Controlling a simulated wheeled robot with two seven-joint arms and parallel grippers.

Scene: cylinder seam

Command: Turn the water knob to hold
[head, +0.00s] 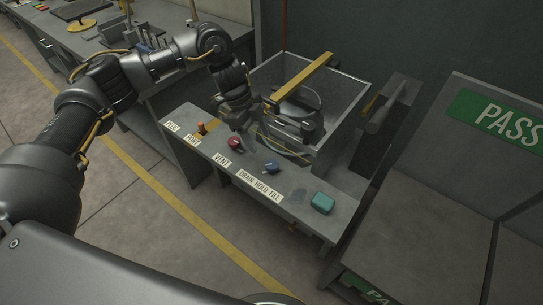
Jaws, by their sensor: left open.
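The blue knob (271,168) sits on the grey bench top, just behind the label plate (260,188) reading DRAIN HOLD FILL. It appears to be the water knob; which word it points to is too small to tell. My left gripper (242,126) is open and points down over the bench, above and behind the red knob (234,143). It is up and left of the blue knob and apart from it. The fingers are dark and partly blend with the arm. My right gripper is not in view.
An orange knob (202,127) stands left of the red one, and a teal block (322,203) lies to the right. A grey open tank (347,97) with a yellow bar (303,76) stands behind. A PASS bin (455,150) is at the right.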

